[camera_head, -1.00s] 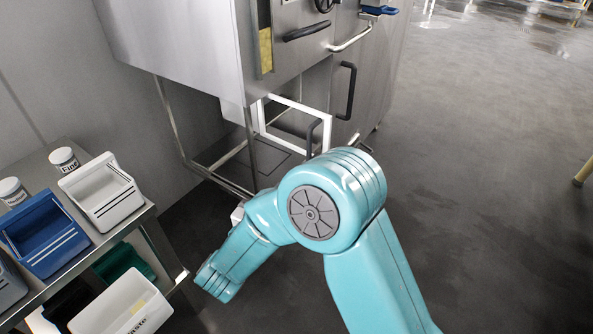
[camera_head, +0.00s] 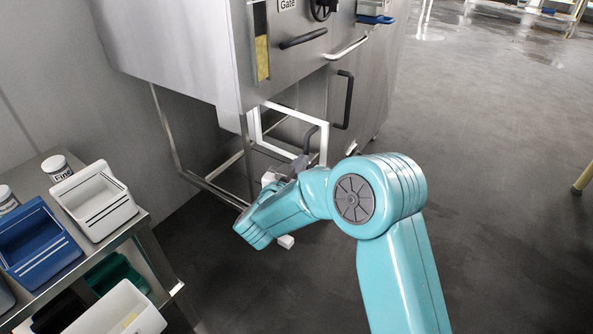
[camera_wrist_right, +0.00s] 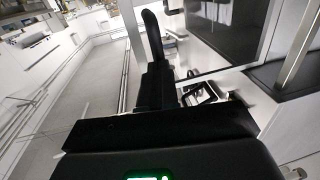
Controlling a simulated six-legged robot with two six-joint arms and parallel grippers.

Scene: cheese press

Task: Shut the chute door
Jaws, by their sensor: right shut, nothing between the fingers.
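A steel press cabinet (camera_head: 190,50) fills the upper left of the head view. Below it is a white rectangular frame (camera_head: 291,111) with a dark curved handle (camera_head: 309,138) by its right side. Beside it is a steel panel with an upright black handle (camera_head: 344,100). I cannot tell for certain which part is the chute door. My right gripper (camera_head: 298,165), partly hidden by my teal arm, is shut and empty near the frame's lower edge; I cannot tell whether it touches. Its black fingers (camera_wrist_right: 158,80) show in the right wrist view. My left gripper is out of view.
A steel rack at lower left holds a white bin (camera_head: 95,200), a blue bin (camera_head: 42,243) and a jar labelled Fine (camera_head: 57,168). A steel leg tube (camera_head: 172,140) runs below the cabinet. The grey floor (camera_head: 480,180) at right is open.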

